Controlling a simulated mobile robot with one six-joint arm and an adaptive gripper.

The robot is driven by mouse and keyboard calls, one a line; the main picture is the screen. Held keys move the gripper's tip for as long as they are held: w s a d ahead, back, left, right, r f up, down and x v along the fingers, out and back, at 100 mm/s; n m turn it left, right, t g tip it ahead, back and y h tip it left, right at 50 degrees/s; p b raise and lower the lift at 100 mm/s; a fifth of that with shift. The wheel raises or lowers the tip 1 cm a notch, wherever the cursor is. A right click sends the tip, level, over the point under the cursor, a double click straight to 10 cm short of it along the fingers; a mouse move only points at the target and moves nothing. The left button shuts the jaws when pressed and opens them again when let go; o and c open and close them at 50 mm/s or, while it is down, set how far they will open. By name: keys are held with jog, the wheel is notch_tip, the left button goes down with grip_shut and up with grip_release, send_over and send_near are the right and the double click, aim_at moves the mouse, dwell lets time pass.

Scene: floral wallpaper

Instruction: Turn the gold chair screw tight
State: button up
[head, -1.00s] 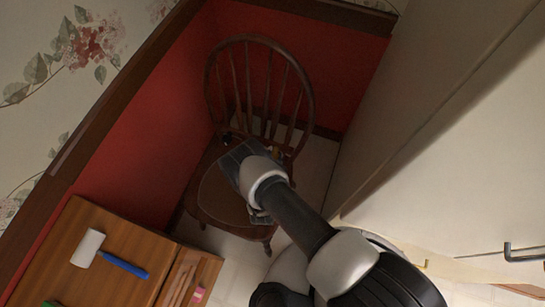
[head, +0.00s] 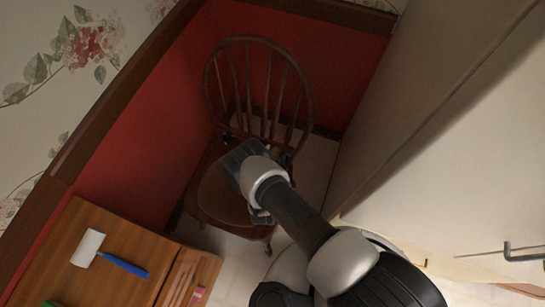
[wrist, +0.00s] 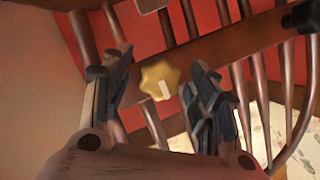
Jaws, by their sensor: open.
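The gold chair screw (wrist: 160,80) is a star-shaped knob on a brown wooden bar of the chair in the wrist view. My gripper (wrist: 158,85) is open, with one finger to the left of the screw and one to the right, and visible gaps on both sides. In the head view the wooden chair (head: 308,92) stands in the corner, and my gripper (head: 240,155) is over its seat near the base of the spindles. A small bit of gold shows beside my wrist there, mostly hidden by it.
A black knob (wrist: 299,17) sits on the bar at the upper right of the wrist view. A wooden table (head: 60,250) with a white-headed, blue-handled mallet (head: 88,248) is at lower left. A pale cabinet (head: 440,150) stands close on the right, red wall (head: 135,165) on the left.

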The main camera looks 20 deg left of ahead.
jog(key=v, duration=1.2)
dwell(0.5)
